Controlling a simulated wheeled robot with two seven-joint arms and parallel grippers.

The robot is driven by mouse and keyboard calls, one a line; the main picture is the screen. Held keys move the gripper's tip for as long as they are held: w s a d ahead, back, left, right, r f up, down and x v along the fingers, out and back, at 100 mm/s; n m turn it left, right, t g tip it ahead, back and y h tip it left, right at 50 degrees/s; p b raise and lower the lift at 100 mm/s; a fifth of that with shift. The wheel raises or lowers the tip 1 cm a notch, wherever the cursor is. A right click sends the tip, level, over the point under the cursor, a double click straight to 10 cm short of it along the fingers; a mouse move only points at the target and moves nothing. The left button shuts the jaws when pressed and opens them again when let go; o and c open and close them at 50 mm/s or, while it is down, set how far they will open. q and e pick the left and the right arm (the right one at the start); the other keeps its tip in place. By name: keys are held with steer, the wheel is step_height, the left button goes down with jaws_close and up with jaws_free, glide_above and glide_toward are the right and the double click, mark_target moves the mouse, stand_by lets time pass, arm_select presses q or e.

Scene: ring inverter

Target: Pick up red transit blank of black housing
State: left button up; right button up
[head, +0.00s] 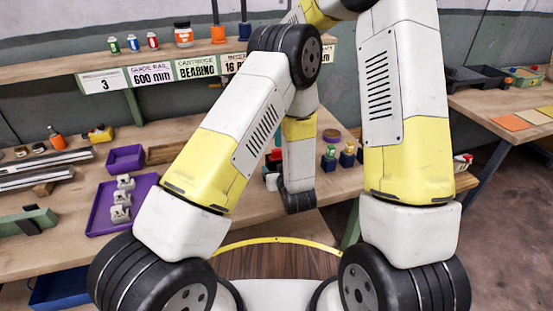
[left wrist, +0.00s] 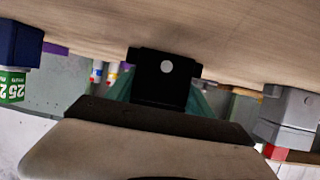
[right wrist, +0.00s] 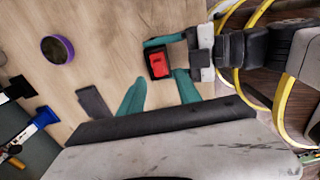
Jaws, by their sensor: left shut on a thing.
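The black housing (right wrist: 150,62) shows in the right wrist view with the red transit blank (right wrist: 160,65) seated in its upper face. My left gripper (left wrist: 160,92) is shut on the housing, which shows in the left wrist view as a black block (left wrist: 165,75) with a pale round spot. In the right wrist view my left arm comes in from the right. My right gripper (right wrist: 158,78) is open and empty; its teal fingers point at the housing, and the red blank lies just beyond the tips. In the head view my arms hide most of this.
A round purple dish (right wrist: 57,50) and a dark flat piece (right wrist: 93,103) lie left of the housing. A purple tray (head: 97,228) with several white parts is on the bench at left. Small coloured items (head: 328,160) stand right of my arm.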

mark_target(276, 150)
step_height(276, 150, down, 6)
steer(key=shift+w+r, duration=0.1)
steer(key=shift+w, duration=0.05)
steer(key=shift+c, duration=0.2)
jaws_close()
